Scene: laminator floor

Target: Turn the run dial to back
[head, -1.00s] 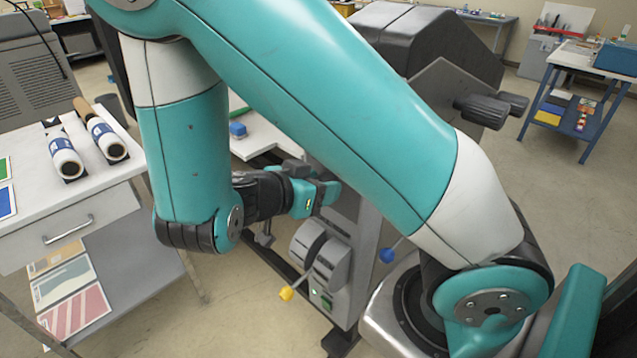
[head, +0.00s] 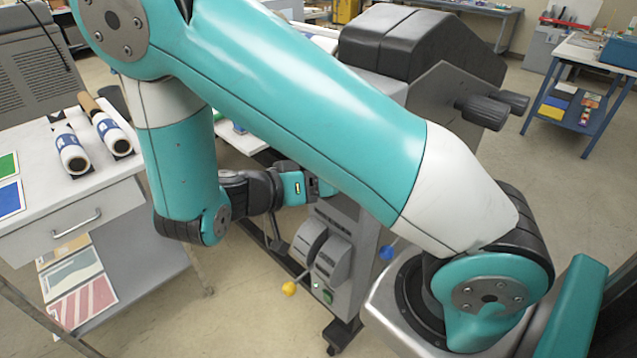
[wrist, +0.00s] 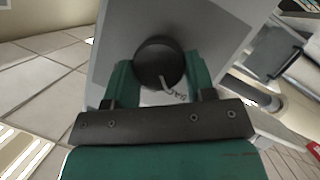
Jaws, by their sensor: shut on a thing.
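The run dial (wrist: 158,60) is a round black knob on a grey panel (wrist: 222,30) in the wrist view. A short pale pointer mark shows at its lower edge, beside small dark lettering that I cannot read surely. My gripper (wrist: 160,78) has one green finger on each side of the dial and is shut on it. In the head view my gripper (head: 318,187) is at the upper part of the grey laminator stand (head: 362,235). The dial is hidden there behind my arm.
Below my gripper are a yellow-knobbed lever (head: 289,288), a blue knob (head: 387,252) and a green switch (head: 327,296). A white worktable (head: 50,205) with rolls (head: 72,155) stands at the left. A blue cart (head: 575,100) stands at the back right, with open floor before it.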

